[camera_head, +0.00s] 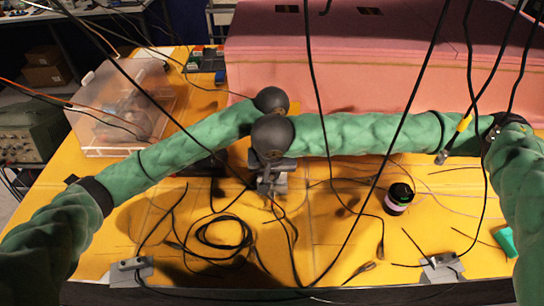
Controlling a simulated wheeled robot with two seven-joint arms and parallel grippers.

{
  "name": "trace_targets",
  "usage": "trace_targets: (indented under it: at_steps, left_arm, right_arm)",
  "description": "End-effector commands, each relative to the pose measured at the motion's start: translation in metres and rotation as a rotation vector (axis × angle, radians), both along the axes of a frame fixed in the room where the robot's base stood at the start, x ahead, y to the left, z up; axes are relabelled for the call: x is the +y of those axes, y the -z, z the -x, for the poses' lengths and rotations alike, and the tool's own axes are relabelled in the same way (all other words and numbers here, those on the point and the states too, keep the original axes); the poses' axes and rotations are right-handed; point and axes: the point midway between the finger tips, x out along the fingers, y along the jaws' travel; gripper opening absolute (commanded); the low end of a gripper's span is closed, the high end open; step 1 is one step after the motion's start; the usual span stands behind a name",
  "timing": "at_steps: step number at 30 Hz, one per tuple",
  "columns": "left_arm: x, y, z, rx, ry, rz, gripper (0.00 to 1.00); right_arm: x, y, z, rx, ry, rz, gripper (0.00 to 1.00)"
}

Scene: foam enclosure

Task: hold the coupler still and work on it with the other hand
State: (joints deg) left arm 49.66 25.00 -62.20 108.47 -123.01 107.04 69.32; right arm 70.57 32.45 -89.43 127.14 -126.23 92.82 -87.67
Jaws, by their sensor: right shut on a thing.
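My right arm comes in from the right in a green sleeve and ends at a dark round wrist over the middle of the table. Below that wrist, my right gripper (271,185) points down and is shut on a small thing. The thing is too small and covered to make out, so I cannot tell whether it is the coupler. My left arm comes in from the left and ends at a second dark round wrist, just behind the right one. My left gripper is mostly hidden behind the right wrist and gripper, and its jaws cannot be made out.
Loose black cables (225,232) lie on the yellow table (330,260), and others hang across the view. A black-capped jar (398,198) stands at right. A clear box (125,108) is at back left. Grey clamps (131,270) (441,268) sit at the front edge. Pink foam (360,60) rises behind.

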Motion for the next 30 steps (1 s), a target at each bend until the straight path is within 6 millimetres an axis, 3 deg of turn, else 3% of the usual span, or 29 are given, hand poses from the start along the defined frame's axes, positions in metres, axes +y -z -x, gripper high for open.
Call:
trace_targets:
  at_steps: [11,21,29,30]
  left_arm:
    - [0.0004,-0.0003,-0.0003,0.0,0.0,0.0,0.44]
    - [0.0005,-0.0003,-0.0002,0.0,0.0,-0.001,0.44]
    - [0.0005,-0.0003,-0.0003,0.0,0.0,-0.001,0.44]
    - [0.0005,-0.0003,-0.0004,0.0,0.0,-0.001,0.44]
  right_arm:
    - [0.0001,0.0002,-0.0002,0.0,0.042,0.001,0.0]
    - [0.0017,0.0003,-0.0003,0.001,0.311,0.001,0.0]
    - [0.0013,0.0003,-0.0001,0.001,0.333,0.002,0.0]
    - [0.0013,0.0003,-0.0002,0.001,0.333,0.002,0.19]
